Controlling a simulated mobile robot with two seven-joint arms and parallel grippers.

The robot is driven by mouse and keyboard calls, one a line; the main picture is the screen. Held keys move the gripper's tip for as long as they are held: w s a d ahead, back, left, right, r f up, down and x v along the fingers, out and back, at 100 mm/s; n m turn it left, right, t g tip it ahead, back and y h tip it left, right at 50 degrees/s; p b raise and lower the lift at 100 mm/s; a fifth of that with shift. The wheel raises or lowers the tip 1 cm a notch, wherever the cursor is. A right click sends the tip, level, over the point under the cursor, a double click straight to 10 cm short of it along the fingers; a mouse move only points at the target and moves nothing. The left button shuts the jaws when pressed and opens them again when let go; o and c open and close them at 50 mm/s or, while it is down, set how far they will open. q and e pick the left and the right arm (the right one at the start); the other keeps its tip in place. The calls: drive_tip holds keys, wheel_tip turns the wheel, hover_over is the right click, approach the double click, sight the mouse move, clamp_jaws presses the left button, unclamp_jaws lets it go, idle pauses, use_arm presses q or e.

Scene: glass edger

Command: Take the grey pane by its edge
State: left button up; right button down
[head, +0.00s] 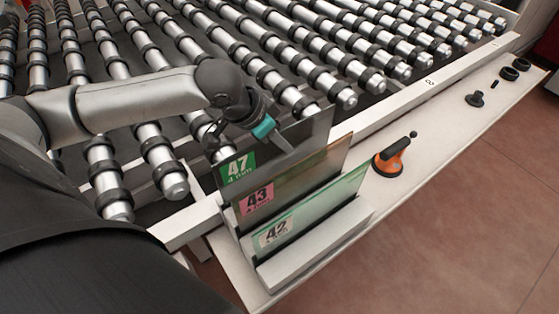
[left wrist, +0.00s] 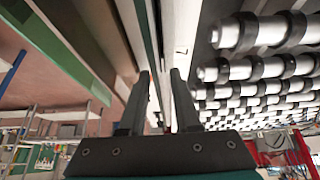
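The grey pane (head: 308,132) stands upright in the back slot of a rack, with a green "47" label (head: 238,168) at its left. My left gripper (head: 284,146) is at its top edge, pointing down. In the left wrist view my left gripper (left wrist: 160,78) has its two dark fingers apart. A thin pane edge runs between them, with gaps visible, so the fingers do not look closed on it. A bronze pane (head: 305,180) labelled "43" and a green-tinted pane (head: 325,205) labelled "42" stand in front. My right gripper is not in view.
The light rack (head: 310,247) sits on a narrow pale ledge (head: 440,125). An orange suction cup (head: 390,160) stands right of the rack. Small black parts (head: 475,99) lie farther along the ledge. The roller conveyor (head: 240,60) fills the space behind.

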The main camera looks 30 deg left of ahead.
use_arm(q)
clamp_jaws()
drive_tip(key=shift+r, duration=0.1)
idle(1.0)
